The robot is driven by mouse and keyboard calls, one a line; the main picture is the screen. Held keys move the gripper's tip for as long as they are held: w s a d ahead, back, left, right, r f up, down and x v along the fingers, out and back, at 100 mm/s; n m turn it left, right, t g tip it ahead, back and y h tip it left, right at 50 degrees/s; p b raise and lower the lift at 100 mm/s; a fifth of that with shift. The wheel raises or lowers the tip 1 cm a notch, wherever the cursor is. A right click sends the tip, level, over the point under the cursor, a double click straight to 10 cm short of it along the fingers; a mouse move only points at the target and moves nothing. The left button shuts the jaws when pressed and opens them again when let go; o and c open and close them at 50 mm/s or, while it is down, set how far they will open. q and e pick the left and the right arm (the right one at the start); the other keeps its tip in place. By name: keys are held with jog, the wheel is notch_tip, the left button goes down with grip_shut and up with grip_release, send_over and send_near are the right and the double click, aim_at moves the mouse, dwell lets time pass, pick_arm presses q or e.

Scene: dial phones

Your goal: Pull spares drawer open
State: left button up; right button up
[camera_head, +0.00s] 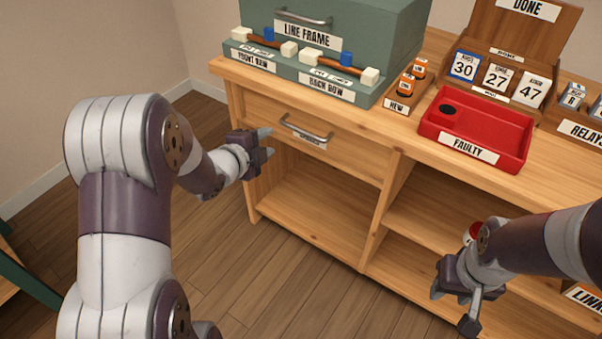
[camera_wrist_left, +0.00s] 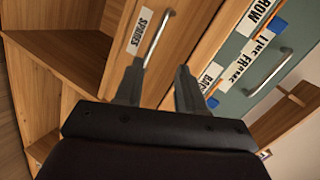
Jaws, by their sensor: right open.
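The spares drawer (camera_head: 345,158) is a wooden front under the bench top, and it looks shut. Its silver bar handle (camera_head: 306,130) sits above a small label; in the left wrist view the label (camera_wrist_left: 140,31) reads SPARES. My left gripper (camera_head: 268,143) is open and empty, to the left of the handle. In the left wrist view its two fingers (camera_wrist_left: 158,85) are spread, with the handle (camera_wrist_left: 159,40) beyond them and between their tips in the picture. My right gripper (camera_head: 455,302) is open at the lower right, in front of the lower shelves, away from the drawer.
A green LINE FRAME cabinet (camera_head: 352,32) with its own handle stands on the bench above the drawer. A red FAULTY tray (camera_head: 483,103), a NEW block (camera_head: 398,103) and number cards (camera_head: 495,76) are to the right. Open shelves (camera_head: 315,205) lie below; floor in front is clear.

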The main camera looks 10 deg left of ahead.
aim_at(302, 133)
pick_arm(q)
jog(key=w+d+f+m+b, duration=0.1)
jog(key=w+f+b, duration=0.1)
jog(key=w, duration=0.1)
jog(key=w+d+f+m+t+h+b, duration=0.1)
jog(key=w+d+f, duration=0.1)
jog(key=w, duration=0.2)
jog(key=w+d+f+m+h+b, duration=0.1)
jog(key=w+d+f+m+b, duration=0.1)
jog(key=w, duration=0.1)
jog(key=shift+w+b, duration=0.3)
jog(key=shift+w+d, duration=0.15)
jog(key=shift+w, duration=0.45)
pick_arm(e)
notch_tip(302, 133, down, 9)
jog(key=shift+s+r, duration=0.15)
jog(key=shift+s, duration=0.05)
pick_arm(q)
jog(key=shift+c, duration=0.3)
pick_arm(e)
jog(key=shift+d, duration=0.15)
pick_arm(q)
grip_shut()
